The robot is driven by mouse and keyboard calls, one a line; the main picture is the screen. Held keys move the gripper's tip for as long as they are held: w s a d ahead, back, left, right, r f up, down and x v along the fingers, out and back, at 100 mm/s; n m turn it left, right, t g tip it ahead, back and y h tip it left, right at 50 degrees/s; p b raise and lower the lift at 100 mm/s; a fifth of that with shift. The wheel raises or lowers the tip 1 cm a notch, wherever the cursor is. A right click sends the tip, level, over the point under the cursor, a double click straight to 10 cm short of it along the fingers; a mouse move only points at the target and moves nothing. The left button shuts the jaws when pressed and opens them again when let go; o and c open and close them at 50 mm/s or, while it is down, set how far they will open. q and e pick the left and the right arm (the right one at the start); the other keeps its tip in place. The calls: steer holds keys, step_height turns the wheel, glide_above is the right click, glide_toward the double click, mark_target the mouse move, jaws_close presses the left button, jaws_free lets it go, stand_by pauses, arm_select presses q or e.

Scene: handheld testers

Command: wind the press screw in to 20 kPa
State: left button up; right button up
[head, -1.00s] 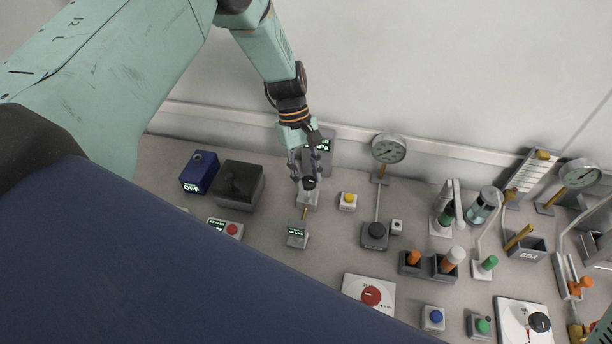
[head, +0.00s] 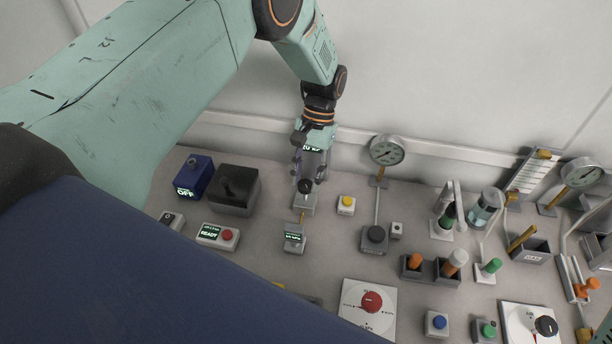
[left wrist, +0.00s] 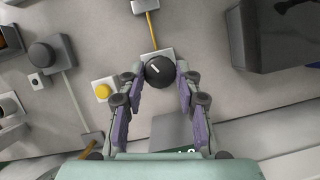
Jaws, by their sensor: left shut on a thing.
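The press screw's black round knob (left wrist: 159,71) shows in the left wrist view with a white mark on top. In the head view the knob (head: 305,186) stands on a grey block (head: 304,204). My left gripper (left wrist: 158,78) is shut on the knob, with a finger on either side of it. In the head view the left gripper (head: 309,178) comes down over the knob from behind. A display box (head: 313,150) behind the knob is mostly hidden by the gripper, and its reading cannot be made out. My right gripper is not in view.
A yellow-brown tube runs from the block to a small display unit (head: 294,240). A yellow button (head: 346,204) sits close to the right of the block. A dark box (head: 236,188) and a blue unit reading OFF (head: 193,176) stand to the left. A dial gauge (head: 387,150) stands at the right.

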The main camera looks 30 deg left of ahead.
arm_select(q)
steer(key=m+y, duration=0.1)
steer(key=m, duration=0.2)
steer(key=shift+d+m+p, duration=0.15)
steer(key=shift+m+p, duration=0.15)
steer(key=shift+s+m+t+y+p, duration=0.1)
steer(key=shift+m+t+y+p, duration=0.3)
steer(key=shift+m+y, duration=0.9)
steer(key=shift+m+h, duration=0.4)
steer(key=shift+m, duration=0.1)
steer(key=o, duration=1.2)
steer(key=shift+c, duration=0.2)
steer(key=shift+d, duration=0.1)
steer(key=v, duration=1.2)
steer(key=shift+r, duration=0.1)
